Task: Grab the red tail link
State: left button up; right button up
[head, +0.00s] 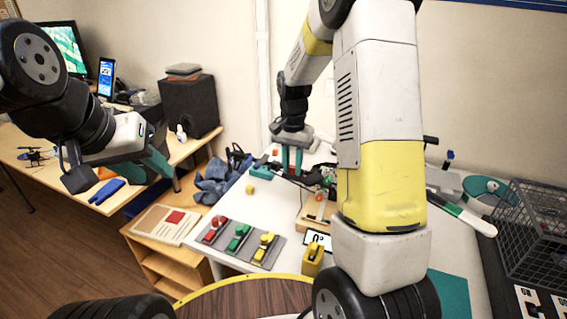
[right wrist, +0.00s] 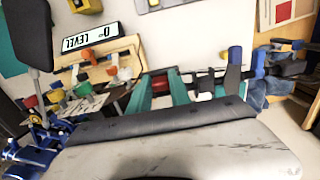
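A small red piece, likely the red tail link (right wrist: 160,83), shows between the fingertips of my right gripper (right wrist: 161,90) in the right wrist view. In the head view my right gripper (head: 292,160) points down at the far part of the white table, with red (head: 292,168) between its teal fingers. The fingers are apart, one on each side of the red piece; whether they press on it is unclear. My left gripper (head: 152,166) hangs at the left, away from the white table; its finger gap is not clear.
The white table (head: 230,210) holds a grey strip with red, green and yellow pieces (head: 238,241), a yellow block (head: 312,259) and a wooden fixture (head: 316,212). A sign reading LEVEL (right wrist: 91,39) stands by the fixture. A wire basket (head: 535,235) is at the right.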

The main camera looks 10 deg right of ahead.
grip_shut()
